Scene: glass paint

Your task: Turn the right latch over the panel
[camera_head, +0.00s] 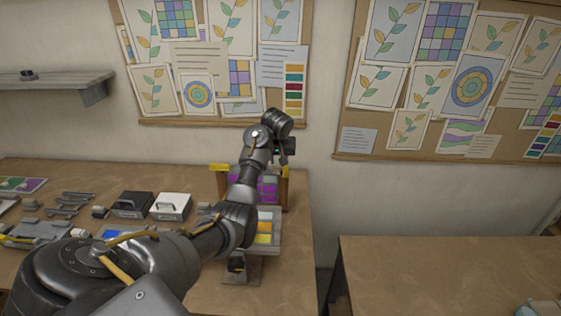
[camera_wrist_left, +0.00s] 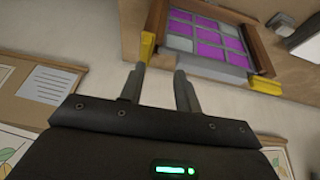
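A wooden frame (camera_head: 284,188) stands on the workbench and holds a panel of purple and grey tiles (camera_head: 266,189). My arm hides part of both. The left yellow latch (camera_head: 220,168) sticks outward from the frame's top. In the left wrist view the scene is upside down, so the right latch (camera_wrist_left: 147,47) is at the left, by the frame's top corner, and the left latch (camera_wrist_left: 265,86) is at the right. My left gripper (camera_wrist_left: 160,80) is open and empty, its fingers apart. It is above the frame's right side, not visibly touching the latch. My right gripper is out of view.
Left on the workbench (camera_head: 285,285) are a black case (camera_head: 132,205), a white case (camera_head: 171,207) and metal tools. A coloured tile sheet (camera_head: 266,228) lies in front of the frame. The wall is close behind. A second table (camera_head: 430,265) stands right, across a gap.

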